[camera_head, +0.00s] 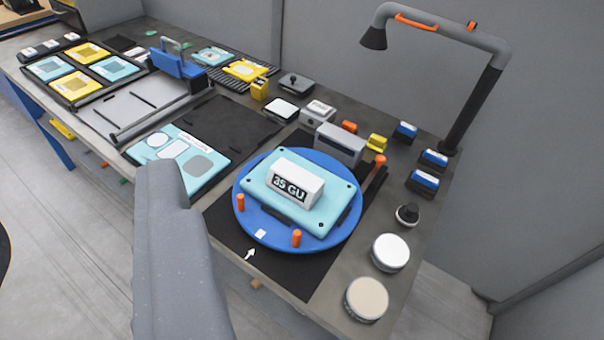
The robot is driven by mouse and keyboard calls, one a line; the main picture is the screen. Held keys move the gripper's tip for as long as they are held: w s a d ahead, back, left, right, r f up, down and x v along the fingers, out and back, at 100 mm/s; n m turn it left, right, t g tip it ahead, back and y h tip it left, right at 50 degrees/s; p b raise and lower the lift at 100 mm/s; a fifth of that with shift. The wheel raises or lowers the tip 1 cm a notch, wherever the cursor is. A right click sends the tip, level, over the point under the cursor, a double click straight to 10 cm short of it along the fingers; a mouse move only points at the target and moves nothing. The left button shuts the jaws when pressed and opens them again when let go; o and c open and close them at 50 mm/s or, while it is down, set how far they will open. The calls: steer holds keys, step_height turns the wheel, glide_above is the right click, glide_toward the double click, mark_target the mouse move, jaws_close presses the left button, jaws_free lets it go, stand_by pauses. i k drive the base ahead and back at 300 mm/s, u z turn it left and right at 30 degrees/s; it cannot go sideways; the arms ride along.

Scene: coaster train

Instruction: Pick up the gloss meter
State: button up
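The gloss meter (295,181) appears to be a small white box with a dark display that reads like "35 GU". It rests on a light teal plate (325,218) with dark corner holes. The plate lies on a round blue turntable (245,218) with orange pegs around it. A grey speckled part of my arm or gripper (162,180) rises at the lower left, to the left of the turntable and apart from the meter in the picture. No separate fingers show, so its opening cannot be told.
Two round pots, white (390,252) and cream (367,299), and a black knob (407,214) stand right of the turntable. A grey block (339,146) stands behind it. A lamp (470,100) arches over the back right. A teal panel (178,158) lies left.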

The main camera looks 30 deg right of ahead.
mark_target(304, 187)
steer(key=i, duration=0.85)
steer(key=u, duration=0.05)
